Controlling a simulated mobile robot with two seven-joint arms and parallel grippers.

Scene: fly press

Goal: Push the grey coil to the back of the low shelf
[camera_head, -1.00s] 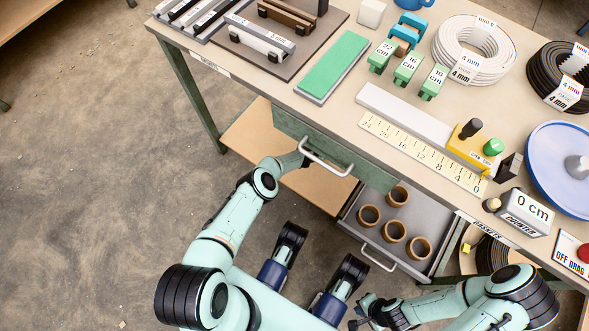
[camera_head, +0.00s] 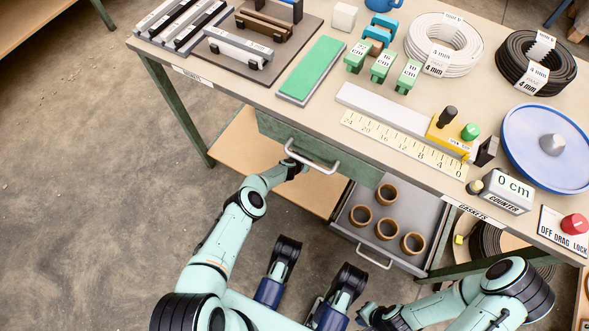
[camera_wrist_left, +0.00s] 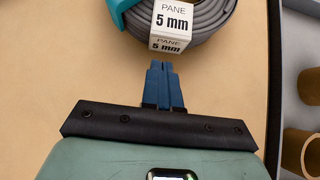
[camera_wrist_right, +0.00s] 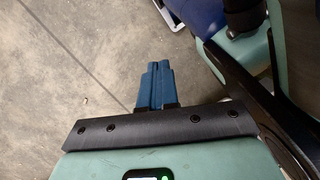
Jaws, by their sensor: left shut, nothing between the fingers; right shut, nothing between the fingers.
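The grey coil (camera_wrist_left: 205,30) lies on the tan low shelf (camera_wrist_left: 60,65) at the top of the left wrist view. It carries a white "PANE 5 mm" label and a teal piece (camera_wrist_left: 118,8) at its left. My left gripper (camera_wrist_left: 160,66) is shut and empty, its tips just short of the label; I cannot tell whether they touch. In the head view the tabletop hides the coil and my left gripper, while part of the low shelf (camera_head: 240,150) shows. My right gripper (camera_head: 366,314) is shut and empty over the floor, also in the right wrist view (camera_wrist_right: 160,72).
A closed drawer with a handle (camera_head: 312,160) hangs above my left forearm. An open grey drawer (camera_head: 425,215) with several brown rings stands to its right. The tabletop (camera_head: 320,110) carries gauges and coils. A dark upright edge (camera_wrist_left: 274,80) bounds the shelf's right side.

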